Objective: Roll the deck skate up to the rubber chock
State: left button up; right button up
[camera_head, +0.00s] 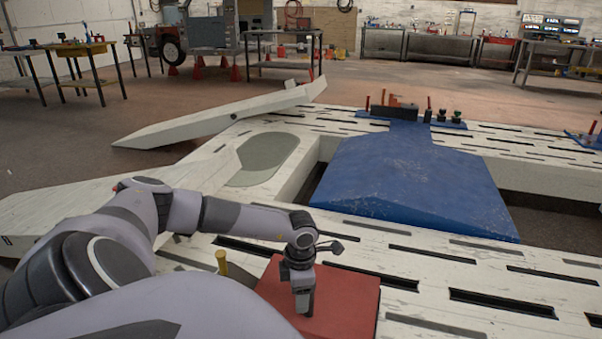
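A flat red block (350,302) lies on the slotted white deck at the bottom centre; it may be the deck skate, but no wheels show. My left gripper (303,306) points down over the left part of this red block. Its fingers look close together, and I cannot tell whether they hold anything or touch the block. I cannot make out the rubber chock for certain. My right gripper is not in view.
The white deck (440,262) has long slots and a large opening spanned by a blue sloped panel (410,180). A yellow post (222,263) stands left of the red block. White ramps (215,120) lie at left. Clamps and knobs (400,111) stand behind the blue panel.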

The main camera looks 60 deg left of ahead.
pick_arm(q)
notch_tip(320, 180, up, 7)
jog(key=p, duration=0.1)
jog(key=shift+p, duration=0.3)
